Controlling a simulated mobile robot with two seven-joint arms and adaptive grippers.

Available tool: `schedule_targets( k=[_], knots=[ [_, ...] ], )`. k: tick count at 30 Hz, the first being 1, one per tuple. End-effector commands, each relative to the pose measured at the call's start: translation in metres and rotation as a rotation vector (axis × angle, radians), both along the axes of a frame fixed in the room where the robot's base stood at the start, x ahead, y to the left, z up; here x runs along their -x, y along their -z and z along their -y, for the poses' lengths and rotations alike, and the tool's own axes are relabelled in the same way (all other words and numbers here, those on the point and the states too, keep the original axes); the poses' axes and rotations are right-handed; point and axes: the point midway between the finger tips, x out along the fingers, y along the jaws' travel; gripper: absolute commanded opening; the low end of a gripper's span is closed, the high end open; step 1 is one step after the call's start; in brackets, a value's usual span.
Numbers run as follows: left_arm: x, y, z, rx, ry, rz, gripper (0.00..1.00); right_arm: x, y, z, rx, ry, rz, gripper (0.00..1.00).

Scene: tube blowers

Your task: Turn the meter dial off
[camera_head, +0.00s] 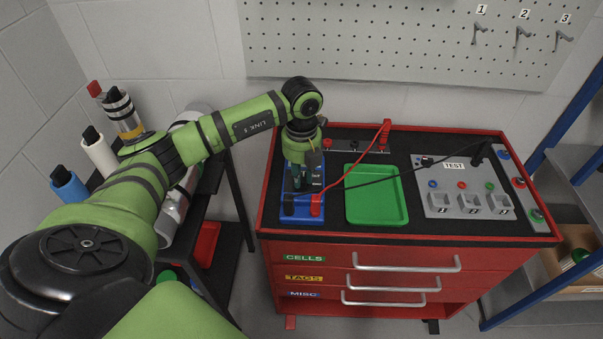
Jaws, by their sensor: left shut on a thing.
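The blue meter (290,211) lies on the black top of the red cabinet, at its left side. A red plug (316,205) and a black plug sit at its front end. My left gripper (298,186) points down over the middle of the meter. It is shut on the meter dial, which the fingers hide, so its setting cannot be read. My right gripper is not in view.
A green tray (403,196) lies right of the meter, with a black lead crossing above it. A grey test panel (440,206) stands further right. A red lead (386,135) rises behind the tray. Bottles (98,152) stand on a shelf at left.

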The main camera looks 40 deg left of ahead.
Motion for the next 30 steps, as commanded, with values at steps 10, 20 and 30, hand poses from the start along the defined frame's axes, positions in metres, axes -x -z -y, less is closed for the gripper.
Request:
schedule_targets(
  k=[10, 20, 30],
  knots=[
    [-0.001, -0.001, 0.0, 0.0, -0.001, 0.002, 0.3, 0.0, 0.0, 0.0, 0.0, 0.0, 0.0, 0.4],
    [0.0, 0.0, 0.0, 0.0, 0.0, 0.001, 0.46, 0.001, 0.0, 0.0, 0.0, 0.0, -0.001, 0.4],
    [-0.002, -0.041, 0.0, 0.0, 0.0, 0.007, 0.46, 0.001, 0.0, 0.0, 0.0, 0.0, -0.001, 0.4]
  ],
)
